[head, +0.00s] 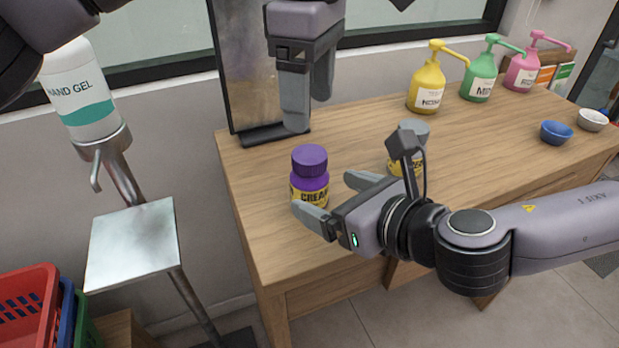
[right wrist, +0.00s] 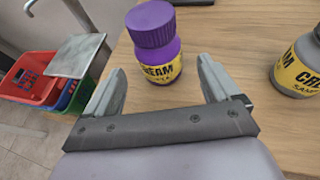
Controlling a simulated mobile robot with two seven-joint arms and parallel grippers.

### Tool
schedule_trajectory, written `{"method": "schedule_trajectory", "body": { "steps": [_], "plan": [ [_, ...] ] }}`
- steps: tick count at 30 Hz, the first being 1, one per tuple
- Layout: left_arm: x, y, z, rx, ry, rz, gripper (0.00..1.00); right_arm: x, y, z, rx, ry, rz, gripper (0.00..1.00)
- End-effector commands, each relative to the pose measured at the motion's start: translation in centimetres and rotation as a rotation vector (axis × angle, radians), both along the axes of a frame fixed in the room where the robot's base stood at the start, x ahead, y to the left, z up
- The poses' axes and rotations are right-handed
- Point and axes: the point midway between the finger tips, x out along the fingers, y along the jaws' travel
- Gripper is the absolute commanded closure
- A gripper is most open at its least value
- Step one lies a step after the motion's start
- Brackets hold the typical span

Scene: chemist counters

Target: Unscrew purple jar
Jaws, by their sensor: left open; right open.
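The purple jar (head: 309,177) stands upright near the left end of the wooden counter, with its ribbed purple lid on and a yellow CREAM label. It also shows in the right wrist view (right wrist: 156,45), just beyond and between the open fingers. My right gripper (head: 332,199) is open and empty, low in front of the jar on its right side; I cannot tell whether a finger touches it. My left gripper (head: 307,100) is open and empty, pointing down above and behind the jar, apart from its lid.
A grey jar (head: 418,135) with a yellow label stands right of the purple one, partly behind my right arm. Yellow (head: 427,85), green (head: 480,80) and pink (head: 522,72) pump bottles and two bowls (head: 556,133) stand farther right. A hand gel stand (head: 134,245) is left of the counter (head: 262,225).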

Motion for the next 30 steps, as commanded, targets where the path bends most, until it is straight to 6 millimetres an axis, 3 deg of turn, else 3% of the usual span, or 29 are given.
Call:
{"method": "schedule_trajectory", "body": {
  "steps": [12,23,24,26,30],
  "plan": [
    [0.0,0.0,0.0,-0.001,0.0,0.0,0.29,3.4,2.7,-1.9,-0.001,0.001,0.0,0.11],
    [0.0,0.0,0.0,-0.001,0.0,0.0,0.29,3.8,3.0,-2.1,-0.001,0.001,0.0,0.11],
    [0.0,0.0,0.0,-0.001,0.001,0.0,0.29,3.8,3.0,-2.1,0.0,0.001,0.0,0.14],
    [0.0,0.0,0.0,-0.001,0.0,0.0,0.29,3.8,3.0,-2.1,0.0,0.001,0.0,0.33],
    [0.0,0.0,0.0,-0.001,0.001,0.0,0.29,3.8,3.0,-2.0,0.0,0.001,0.0,0.79]
  ]
}}
